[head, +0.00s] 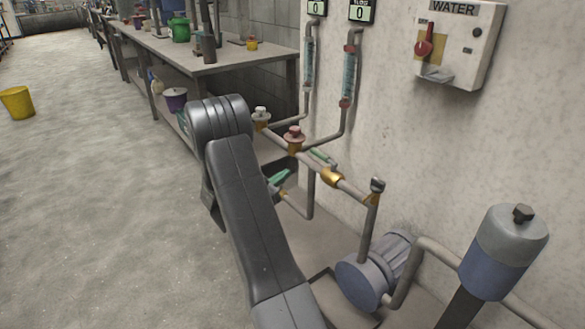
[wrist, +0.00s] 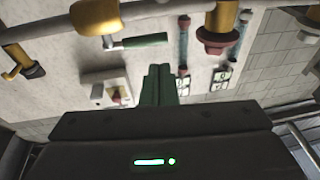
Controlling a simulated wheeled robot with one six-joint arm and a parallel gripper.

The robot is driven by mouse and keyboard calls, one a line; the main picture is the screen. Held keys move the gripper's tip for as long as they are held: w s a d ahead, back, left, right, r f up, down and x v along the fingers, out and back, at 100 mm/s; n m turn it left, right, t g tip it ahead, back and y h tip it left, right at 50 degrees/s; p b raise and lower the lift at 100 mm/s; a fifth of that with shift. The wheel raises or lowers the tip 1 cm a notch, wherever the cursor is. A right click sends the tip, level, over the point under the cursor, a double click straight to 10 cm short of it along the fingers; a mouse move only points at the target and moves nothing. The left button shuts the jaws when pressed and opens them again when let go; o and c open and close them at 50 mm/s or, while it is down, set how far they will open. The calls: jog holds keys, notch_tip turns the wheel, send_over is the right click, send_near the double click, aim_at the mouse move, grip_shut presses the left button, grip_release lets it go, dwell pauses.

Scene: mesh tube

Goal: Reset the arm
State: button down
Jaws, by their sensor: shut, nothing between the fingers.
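My arm reaches up from the bottom of the head view and bends over at a dark, rounded joint in front of the pipes. In the wrist view my gripper (wrist: 157,86) shows as a dark body with a green light bar and two dark green fingers. The fingers are together and hold nothing. They point toward the pale wall. Pipes with a green-handled valve (wrist: 138,42) cross the top of that view, apart from the fingers.
Brass-fitted pipes (head: 333,178), a blue-grey pump (head: 360,280) and a blue-grey cylinder (head: 503,255) stand right of my arm. A water control box (head: 460,42) hangs on the wall. A workbench (head: 215,65) stands behind. The floor left of my arm is clear near me; a yellow bucket (head: 17,102) is farther off.

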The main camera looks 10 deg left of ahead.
jog(key=v, duration=0.3)
jog(key=shift+a, duration=0.35)
